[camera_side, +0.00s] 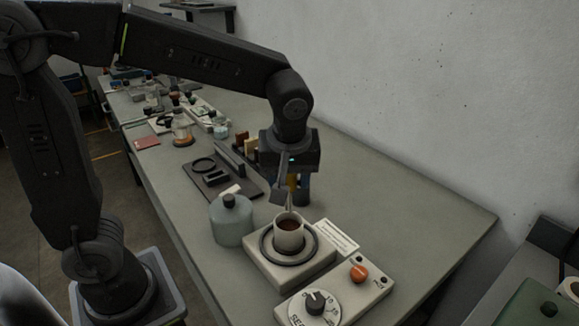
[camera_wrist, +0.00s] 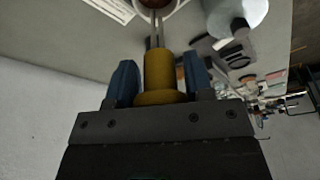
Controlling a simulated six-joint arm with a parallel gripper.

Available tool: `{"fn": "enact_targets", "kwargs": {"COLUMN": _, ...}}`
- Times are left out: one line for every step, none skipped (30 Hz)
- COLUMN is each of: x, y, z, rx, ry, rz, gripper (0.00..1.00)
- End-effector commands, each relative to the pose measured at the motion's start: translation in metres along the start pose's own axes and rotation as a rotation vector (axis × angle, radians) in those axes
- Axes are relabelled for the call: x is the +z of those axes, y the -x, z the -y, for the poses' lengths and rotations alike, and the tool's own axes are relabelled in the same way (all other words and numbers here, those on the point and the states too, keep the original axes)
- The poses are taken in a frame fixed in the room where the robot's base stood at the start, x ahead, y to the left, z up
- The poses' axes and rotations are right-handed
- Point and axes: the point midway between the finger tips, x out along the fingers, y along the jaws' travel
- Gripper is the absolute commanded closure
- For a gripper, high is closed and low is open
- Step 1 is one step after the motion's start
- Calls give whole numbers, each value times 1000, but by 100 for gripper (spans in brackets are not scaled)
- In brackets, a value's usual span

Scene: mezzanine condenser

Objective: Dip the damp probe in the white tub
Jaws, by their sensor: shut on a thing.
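The white tub (camera_side: 289,238) stands upright in a dark ring on a cream block and holds brown contents; part of it shows at the top edge of the wrist view (camera_wrist: 176,9). My gripper (camera_side: 291,189) is above the tub, its blue fingers (camera_wrist: 160,80) shut on the yellow handle of the probe (camera_wrist: 158,72). The probe points down, and its thin metal prongs reach to the tub's mouth. I cannot tell whether the tips touch the brown contents.
A grey-blue lidded jar (camera_side: 231,222) stands close left of the tub. A control box with a dial (camera_side: 316,301) and an orange knob (camera_side: 358,270) is in front. A printed card (camera_side: 336,237) lies right of the tub. A dark tray (camera_side: 214,184) lies behind. The bench's right side is clear.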

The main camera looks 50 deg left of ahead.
Motion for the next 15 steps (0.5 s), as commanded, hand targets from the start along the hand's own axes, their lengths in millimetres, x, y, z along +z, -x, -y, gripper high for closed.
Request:
{"fn": "enact_targets", "kwargs": {"x": 1, "y": -4, "z": 0, "rx": -2, "ry": -1, "rz": 1, "gripper": 79}}
{"fn": "enact_targets", "kwargs": {"x": 2, "y": -7, "z": 0, "rx": -3, "ry": -1, "rz": 1, "gripper": 79}}
{"fn": "enact_targets", "kwargs": {"x": 2, "y": -10, "z": 0, "rx": -2, "ry": -1, "rz": 0, "gripper": 79}}
{"fn": "enact_targets", "kwargs": {"x": 3, "y": -12, "z": 0, "rx": -2, "ry": -2, "rz": 0, "gripper": 79}}
{"fn": "enact_targets", "kwargs": {"x": 4, "y": -14, "z": 0, "rx": -3, "ry": -2, "rz": 0, "gripper": 79}}
{"fn": "enact_targets", "kwargs": {"x": 4, "y": -17, "z": 0, "rx": -3, "ry": -2, "rz": 0, "gripper": 79}}
{"fn": "enact_targets", "kwargs": {"x": 5, "y": -19, "z": 0, "rx": -2, "ry": -2, "rz": 0, "gripper": 79}}
{"fn": "enact_targets", "kwargs": {"x": 6, "y": -22, "z": 0, "rx": -2, "ry": -2, "rz": 0, "gripper": 79}}
{"fn": "enact_targets", "kwargs": {"x": 6, "y": -24, "z": 0, "rx": -3, "ry": -1, "rz": 0, "gripper": 79}}
{"fn": "enact_targets", "kwargs": {"x": 7, "y": -27, "z": 0, "rx": -3, "ry": -1, "rz": 0, "gripper": 79}}
{"fn": "enact_targets", "kwargs": {"x": 8, "y": -29, "z": 0, "rx": -2, "ry": -1, "rz": 0, "gripper": 79}}
{"fn": "enact_targets", "kwargs": {"x": 8, "y": -32, "z": 0, "rx": -2, "ry": -1, "rz": 0, "gripper": 79}}
{"fn": "enact_targets", "kwargs": {"x": 9, "y": -34, "z": 0, "rx": -2, "ry": -1, "rz": 0, "gripper": 79}}
{"fn": "enact_targets", "kwargs": {"x": 10, "y": -36, "z": 0, "rx": -3, "ry": -1, "rz": 0, "gripper": 79}}
{"fn": "enact_targets", "kwargs": {"x": 11, "y": -39, "z": 0, "rx": -3, "ry": -2, "rz": 1, "gripper": 79}}
